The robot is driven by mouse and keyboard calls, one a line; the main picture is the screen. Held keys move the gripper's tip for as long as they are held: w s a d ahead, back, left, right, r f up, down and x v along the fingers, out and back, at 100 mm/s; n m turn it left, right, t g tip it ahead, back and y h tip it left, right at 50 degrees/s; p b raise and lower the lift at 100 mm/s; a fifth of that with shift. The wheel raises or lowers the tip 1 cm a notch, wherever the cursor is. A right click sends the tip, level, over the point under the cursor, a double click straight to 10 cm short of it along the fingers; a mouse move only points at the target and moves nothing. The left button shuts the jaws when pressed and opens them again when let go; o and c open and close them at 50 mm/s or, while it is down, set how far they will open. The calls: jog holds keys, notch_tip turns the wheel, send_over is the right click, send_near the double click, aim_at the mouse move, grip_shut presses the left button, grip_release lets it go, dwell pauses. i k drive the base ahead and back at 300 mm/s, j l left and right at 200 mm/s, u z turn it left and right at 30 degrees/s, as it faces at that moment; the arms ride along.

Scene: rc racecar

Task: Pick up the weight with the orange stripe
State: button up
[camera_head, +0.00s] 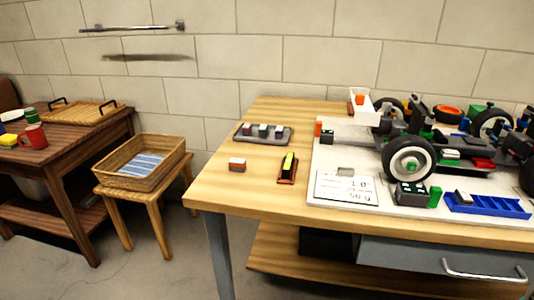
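No weight with a clear orange stripe can be made out at this size. A small block (237,164), pale on top and reddish-brown below, sits alone on the wooden workbench (222,190) near its left side. A dark grey tray (241,136) behind it holds several small dark blocks with pale or coloured tops; I cannot tell whether any has an orange stripe. My gripper is not in view.
A small brown tray (281,181) with a green-and-yellow item lies right of the block. A racecar (410,158) and parts fill a white board on the right. A wicker basket (117,190) stands on a stool at left. Bare wood surrounds the block.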

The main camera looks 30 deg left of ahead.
aim_at(238, 165)
jog(key=u, duration=1.6)
jog(key=l+u, duration=0.1)
jog(key=l, duration=0.6)
